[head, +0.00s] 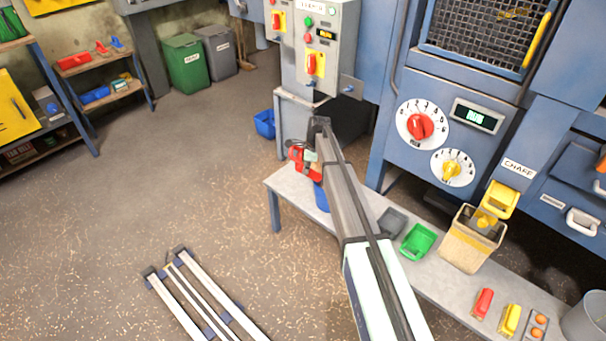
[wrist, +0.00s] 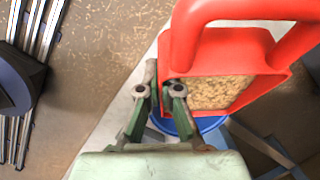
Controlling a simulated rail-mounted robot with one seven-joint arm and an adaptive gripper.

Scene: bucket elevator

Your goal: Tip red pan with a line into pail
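The red pan (head: 299,158) is in the air over the left end of the bench in the head view. In the wrist view the pan (wrist: 275,68) has a thick red handle and holds tan grain; no line on it can be made out. My gripper (wrist: 157,82) has its fingers close together at the pan's left edge and appears shut on it; the exact grip is partly hidden. The blue pail (head: 321,198) stands below the pan, partly covered by my arm. Its blue rim (wrist: 210,124) shows under the pan in the wrist view.
The grey bench (head: 292,186) also carries a grey tray (head: 392,222), a green tray (head: 418,241) and a grain-coloured box (head: 470,243). The blue machine (head: 440,90) rises behind. Metal rails (head: 200,300) lie on the floor at left. The floor left of the bench is mostly clear.

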